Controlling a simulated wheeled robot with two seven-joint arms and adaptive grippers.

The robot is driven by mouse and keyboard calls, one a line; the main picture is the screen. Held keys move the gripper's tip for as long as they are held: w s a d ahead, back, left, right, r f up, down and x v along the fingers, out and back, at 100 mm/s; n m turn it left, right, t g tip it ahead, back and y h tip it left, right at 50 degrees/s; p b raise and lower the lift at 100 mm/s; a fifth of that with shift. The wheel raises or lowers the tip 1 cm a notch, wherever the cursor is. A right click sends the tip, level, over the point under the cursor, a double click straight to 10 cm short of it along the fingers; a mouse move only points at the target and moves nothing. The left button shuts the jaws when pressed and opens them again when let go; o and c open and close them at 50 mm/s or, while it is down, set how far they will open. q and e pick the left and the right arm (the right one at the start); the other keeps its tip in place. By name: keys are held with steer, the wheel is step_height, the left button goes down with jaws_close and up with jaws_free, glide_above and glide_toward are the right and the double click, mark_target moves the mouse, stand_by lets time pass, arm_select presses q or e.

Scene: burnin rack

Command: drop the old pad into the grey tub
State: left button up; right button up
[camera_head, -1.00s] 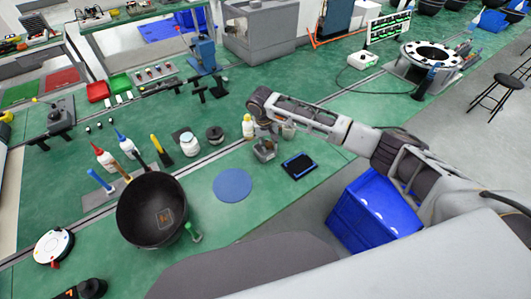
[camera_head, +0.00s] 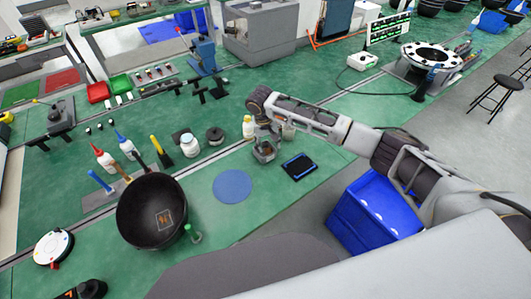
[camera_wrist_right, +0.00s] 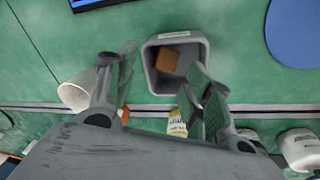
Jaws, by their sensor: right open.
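The grey tub (camera_wrist_right: 151,78) is a small square open box with a pale label on its rim. The old pad (camera_wrist_right: 168,60), a small brown block, lies inside it, near the upper left of the tub in the wrist view. In the head view the tub (camera_head: 268,158) stands on the green bench, with the brown pad showing in it. My right gripper (camera_wrist_right: 166,68) is open and empty, its two fingers apart above the tub. In the head view the right gripper (camera_head: 263,132) points down over the tub. My left gripper is not in view.
A blue-edged dark tray (camera_head: 299,166) and a blue disc (camera_head: 232,186) lie nearby. A large black bowl (camera_head: 140,228) stands to the left.

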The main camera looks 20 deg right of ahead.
step_height(320, 180, up, 11)
steer(key=a, duration=0.1)
steer(key=shift+s+a, duration=0.3)
steer(key=shift+s, duration=0.15)
stand_by(0.9)
